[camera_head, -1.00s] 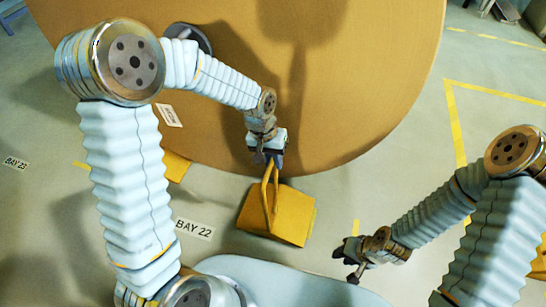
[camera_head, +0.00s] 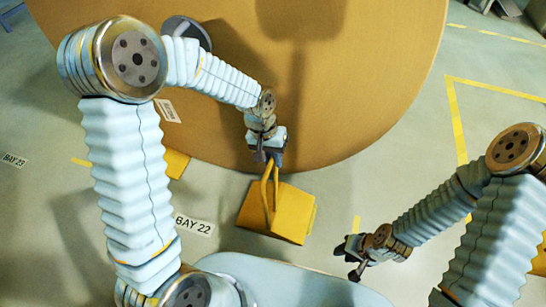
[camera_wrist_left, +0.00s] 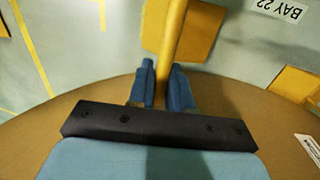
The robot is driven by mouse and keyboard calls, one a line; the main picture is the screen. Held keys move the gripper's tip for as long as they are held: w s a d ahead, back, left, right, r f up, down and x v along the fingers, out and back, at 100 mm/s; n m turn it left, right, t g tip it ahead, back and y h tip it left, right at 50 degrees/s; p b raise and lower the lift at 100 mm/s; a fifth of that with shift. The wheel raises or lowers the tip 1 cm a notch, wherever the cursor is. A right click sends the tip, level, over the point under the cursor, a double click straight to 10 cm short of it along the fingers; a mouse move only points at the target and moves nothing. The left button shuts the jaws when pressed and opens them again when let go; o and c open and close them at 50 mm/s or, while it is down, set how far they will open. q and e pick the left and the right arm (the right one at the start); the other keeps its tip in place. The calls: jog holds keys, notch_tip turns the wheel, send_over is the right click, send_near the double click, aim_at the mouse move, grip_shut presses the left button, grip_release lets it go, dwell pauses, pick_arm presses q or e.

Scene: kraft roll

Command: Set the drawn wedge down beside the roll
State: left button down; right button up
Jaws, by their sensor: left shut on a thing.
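The large brown kraft roll (camera_head: 370,60) fills the upper middle of the head view. The yellow wedge (camera_head: 292,215) has a yellow handle (camera_head: 266,192) and shows just below the roll's lower edge. My left gripper (camera_head: 268,162) is shut on the wedge's handle. In the left wrist view the handle (camera_wrist_left: 170,45) runs between the two blue fingers (camera_wrist_left: 163,85), with the wedge body (camera_wrist_left: 200,30) beyond. I cannot tell whether the wedge touches the floor. My right gripper (camera_head: 350,260) is at the lower right, apart from the wedge and roll, its fingers looking spread and empty.
Another yellow piece (camera_head: 176,163) shows at the roll's lower left edge. The floor carries a BAY 22 label (camera_head: 194,226), a BAY 23 label (camera_head: 14,160) and yellow lines (camera_head: 456,120). Open floor lies right of the roll.

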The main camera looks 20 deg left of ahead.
pick_arm(q)
jog(key=shift+f+b, duration=0.45)
dwell(0.5)
jog(key=c, duration=1.1)
grip_release()
jog(key=shift+o, duration=0.7)
jog(key=shift+r, duration=0.1)
notch_tip(320, 180, up, 13)
jog(key=a+p, duration=0.2)
jog(key=shift+a+r, duration=0.2)
jog(key=shift+a, duration=0.15)
